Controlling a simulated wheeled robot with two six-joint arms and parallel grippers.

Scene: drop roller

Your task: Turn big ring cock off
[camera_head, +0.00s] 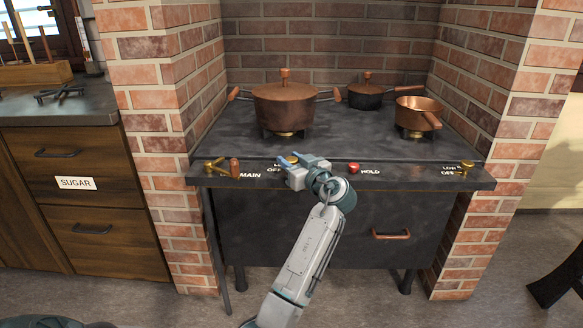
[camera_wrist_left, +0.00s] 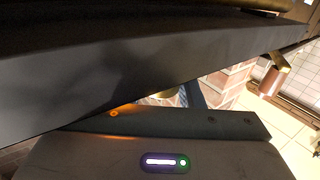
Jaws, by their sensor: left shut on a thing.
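In the left wrist view the dark stove ledge (camera_wrist_left: 110,75) fills much of the picture, and the cock and fingertips are not clear. My right gripper is not in view.
The MAIN cock (camera_head: 221,168) with a wooden handle is left on the ledge, the red HOLD knob (camera_head: 353,168) right of my gripper, another brass cock (camera_head: 466,167) far right. A big copper pot (camera_head: 284,106), dark pan (camera_head: 366,96) and copper saucepan (camera_head: 418,113) stand behind. Brick pillars flank the stove.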

